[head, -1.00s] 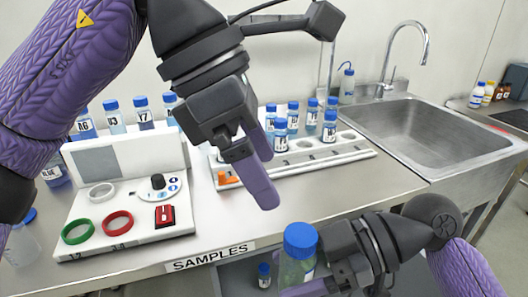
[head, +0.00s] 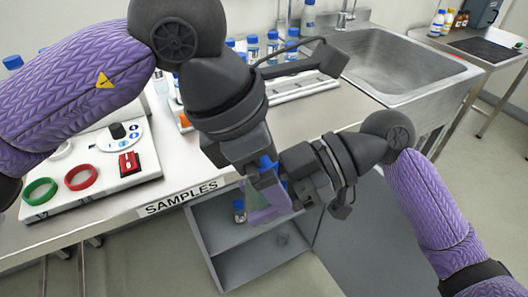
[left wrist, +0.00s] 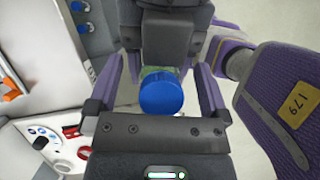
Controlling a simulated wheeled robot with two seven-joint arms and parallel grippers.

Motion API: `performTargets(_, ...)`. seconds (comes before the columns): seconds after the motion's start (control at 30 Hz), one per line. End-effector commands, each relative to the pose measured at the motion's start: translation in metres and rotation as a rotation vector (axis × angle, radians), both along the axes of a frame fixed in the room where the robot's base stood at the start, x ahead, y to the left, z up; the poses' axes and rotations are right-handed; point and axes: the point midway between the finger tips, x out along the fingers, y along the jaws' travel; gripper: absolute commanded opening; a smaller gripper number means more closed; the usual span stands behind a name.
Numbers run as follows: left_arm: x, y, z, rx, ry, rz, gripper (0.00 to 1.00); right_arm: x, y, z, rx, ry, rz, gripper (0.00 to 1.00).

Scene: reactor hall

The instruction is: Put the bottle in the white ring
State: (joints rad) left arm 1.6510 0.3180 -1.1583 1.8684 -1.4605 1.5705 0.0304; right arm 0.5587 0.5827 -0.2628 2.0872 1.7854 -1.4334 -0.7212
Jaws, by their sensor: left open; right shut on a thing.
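The bottle, with a blue cap (head: 266,163) and a greenish body, is held by my right gripper (head: 278,186) in front of the counter, above the open cabinet. My left gripper (head: 262,198) is open and reaches down over the bottle, hiding part of it. In the left wrist view the blue cap (left wrist: 165,94) lies between the two spread left fingers, with a gap on both sides. The white ring (head: 62,150) sits on the panel behind the red and green rings, partly hidden by my left arm.
The white panel (head: 143,168) also carries a red ring (head: 82,178), a green ring (head: 40,191), a knob and a red switch. Several capped bottles and a rack stand behind. A small bottle (head: 239,211) stands in the open cabinet (head: 262,258). A sink (head: 405,75) is at right.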

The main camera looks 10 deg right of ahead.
Motion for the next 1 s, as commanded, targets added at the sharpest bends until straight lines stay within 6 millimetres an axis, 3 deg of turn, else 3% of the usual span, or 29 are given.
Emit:
performTargets(0.03,0.0000,0.0001,0.0002,0.000,0.000,0.000,0.98,0.0000,0.0000,0.0001,0.000,0.000,0.000,0.00)
performTargets(0.07,0.0000,0.0001,0.0002,0.000,0.000,0.000,0.92,0.0000,0.0000,0.0001,0.000,0.000,0.000,0.00)
performTargets(0.5,0.0007,0.0003,0.0005,0.000,-0.001,0.002,0.00,-0.0004,0.0001,0.0001,0.000,0.000,0.002,0.00)
performTargets(0.53,0.0008,0.0004,0.0006,0.000,-0.001,0.002,0.00,-0.0004,0.0001,0.0001,0.000,0.000,0.002,0.64)
performTargets(0.7,0.0006,0.0003,0.0005,0.000,-0.001,0.002,0.00,-0.0003,0.0001,0.0001,0.000,-0.001,0.001,1.00)
performTargets(1.0,0.0002,0.0002,0.0006,0.000,-0.001,0.000,0.00,0.0012,-0.0083,0.0027,-0.002,0.001,-0.002,1.00)
